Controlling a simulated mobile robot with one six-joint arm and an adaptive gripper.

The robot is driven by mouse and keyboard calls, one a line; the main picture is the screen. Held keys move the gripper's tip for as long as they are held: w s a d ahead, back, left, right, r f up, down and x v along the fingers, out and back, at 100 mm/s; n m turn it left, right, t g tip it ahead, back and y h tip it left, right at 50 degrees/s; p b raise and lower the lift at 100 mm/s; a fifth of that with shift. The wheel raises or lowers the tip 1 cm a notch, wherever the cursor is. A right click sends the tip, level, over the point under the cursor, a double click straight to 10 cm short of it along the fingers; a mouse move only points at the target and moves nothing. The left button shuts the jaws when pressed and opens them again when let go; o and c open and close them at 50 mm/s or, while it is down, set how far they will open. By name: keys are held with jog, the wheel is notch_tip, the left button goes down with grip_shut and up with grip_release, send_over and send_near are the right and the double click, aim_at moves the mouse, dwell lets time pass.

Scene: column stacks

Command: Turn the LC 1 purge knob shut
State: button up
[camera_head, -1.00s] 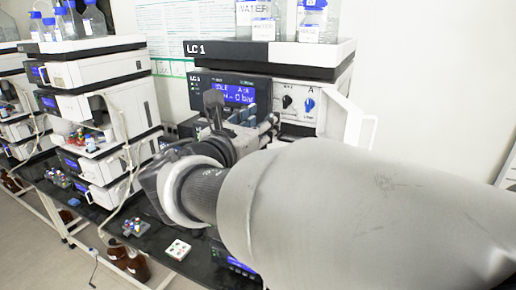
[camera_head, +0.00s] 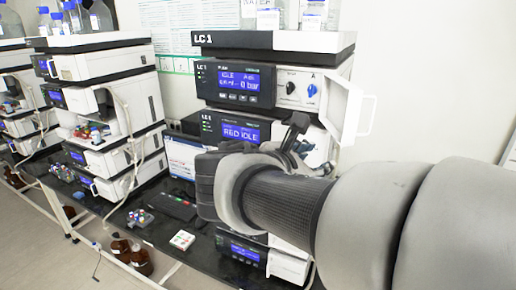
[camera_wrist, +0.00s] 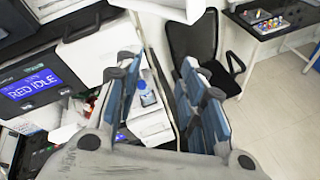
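The LC 1 pump module (camera_head: 237,84) stands high in the stack in the head view, its display reading IDLE and 0 bar. On its white front panel are a black knob (camera_head: 290,88) and a blue knob (camera_head: 312,90) marked A. The labels are too small to tell which is the purge knob, or its setting. My gripper (camera_head: 297,135) is below and in front of the panel, apart from both knobs. In the wrist view my gripper (camera_wrist: 162,80) is open, with nothing held between its fingers. The knobs do not show there.
A white door (camera_head: 345,102) stands open right of the knobs. A RED IDLE module (camera_head: 238,131) sits below the pump and shows left in the wrist view. Bottles stand on the LC 1 top tray (camera_head: 230,40). A chair (camera_wrist: 205,45) stands beyond my fingers.

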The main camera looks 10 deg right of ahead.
jog(key=s+d+f+m+g+y+b, duration=0.1)
jog(key=s+d+f+m+g+b, duration=0.1)
jog(key=s+f+m, duration=0.4)
jog(key=shift+s+d+f+g+y, duration=0.3)
jog(key=shift+s+d+f+g, duration=0.3)
jog(key=shift+s+d+f, duration=0.45)
jog(key=shift+w+d, duration=0.1)
jog(key=shift+w, duration=0.05)
